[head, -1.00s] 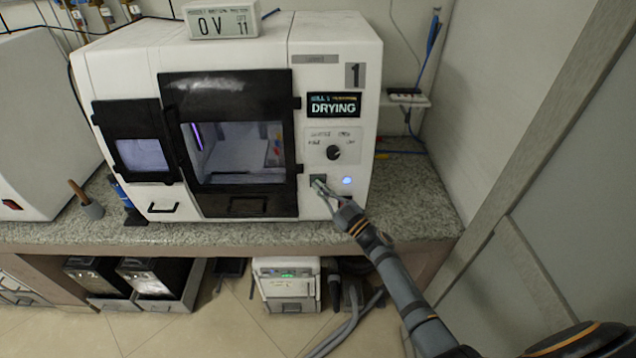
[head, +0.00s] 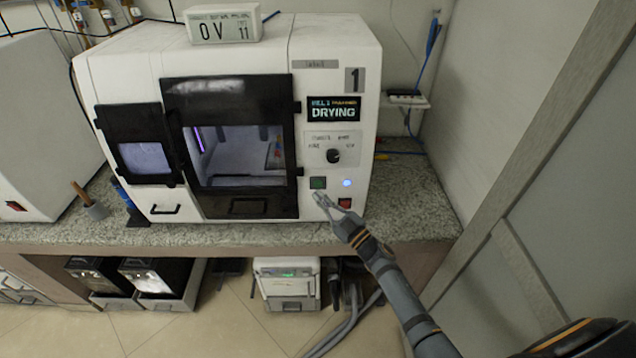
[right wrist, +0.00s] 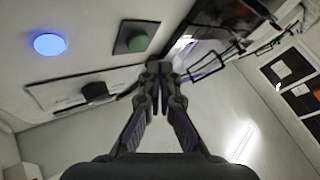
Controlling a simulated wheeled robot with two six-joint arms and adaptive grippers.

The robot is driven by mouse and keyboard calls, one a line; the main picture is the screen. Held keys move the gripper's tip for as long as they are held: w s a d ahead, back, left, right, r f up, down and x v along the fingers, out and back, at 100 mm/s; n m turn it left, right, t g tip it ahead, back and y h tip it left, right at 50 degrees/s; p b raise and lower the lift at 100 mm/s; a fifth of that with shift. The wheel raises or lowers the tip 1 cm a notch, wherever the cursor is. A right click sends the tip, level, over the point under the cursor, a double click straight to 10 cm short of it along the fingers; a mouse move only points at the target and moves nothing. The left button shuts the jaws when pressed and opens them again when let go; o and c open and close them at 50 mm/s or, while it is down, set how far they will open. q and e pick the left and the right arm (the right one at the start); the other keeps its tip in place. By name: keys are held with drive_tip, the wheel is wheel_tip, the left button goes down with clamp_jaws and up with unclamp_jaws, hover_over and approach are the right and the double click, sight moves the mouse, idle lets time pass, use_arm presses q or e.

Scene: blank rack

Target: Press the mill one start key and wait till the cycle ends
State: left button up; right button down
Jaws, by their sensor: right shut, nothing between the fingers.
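Mill one (head: 335,70) is a white machine on the counter, with a "1" plate and a display (head: 334,107) reading "DRYING". Its green start key (head: 318,183) sits low on the right panel, left of a lit blue lamp (head: 347,183) and above a red key (head: 345,203). My right gripper (head: 322,198) is shut and empty, just below the green key and apart from it. The right wrist view shows the closed fingertips (right wrist: 158,68) near the green key (right wrist: 137,40), with the blue lamp (right wrist: 49,44) to the left. My left gripper is not in view.
A dark knob (head: 333,156) is above the keys. The mill's dark-framed window door (head: 230,92) is shut. A small sign box (head: 222,22) stands on top. A white machine (head: 40,120) is at the left. The granite counter (head: 405,200) is clear at the right.

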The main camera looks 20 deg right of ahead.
drive_tip(key=s, duration=0.1)
drive_tip(key=s+a+p, duration=0.1)
drive_tip(key=s, duration=0.1)
drive_tip(key=shift+s+r, duration=0.2)
idle(0.5)
drive_tip(key=s+d+f+m+g+h, duration=0.3)
drive_tip(key=s+f, duration=0.2)
drive_tip(key=f, duration=0.6)
drive_tip(key=s+d+f+m+g+h, duration=0.2)
drive_tip(key=s+d+f+h, duration=0.15)
drive_tip(key=f, duration=0.75)
drive_tip(key=s+d+f+m+g+h, duration=0.3)
drive_tip(key=s+f, duration=0.3)
drive_tip(key=f, duration=0.5)
drive_tip(key=s+f+g, duration=0.3)
drive_tip(key=s+f, duration=0.2)
drive_tip(key=s, duration=0.5)
drive_tip(key=s+d+f+m+g, duration=0.1)
drive_tip(key=s+f+g, duration=0.2)
drive_tip(key=s, duration=0.7)
drive_tip(key=s+f+m+g, duration=0.1)
drive_tip(key=s+f+g, duration=0.2)
drive_tip(key=s+f, duration=0.4)
drive_tip(key=s+h, duration=0.1)
drive_tip(key=s, duration=0.3)
drive_tip(key=shift+d+f+g, duration=0.15)
drive_tip(key=shift+f+g, duration=0.1)
drive_tip(key=shift+g, duration=0.05)
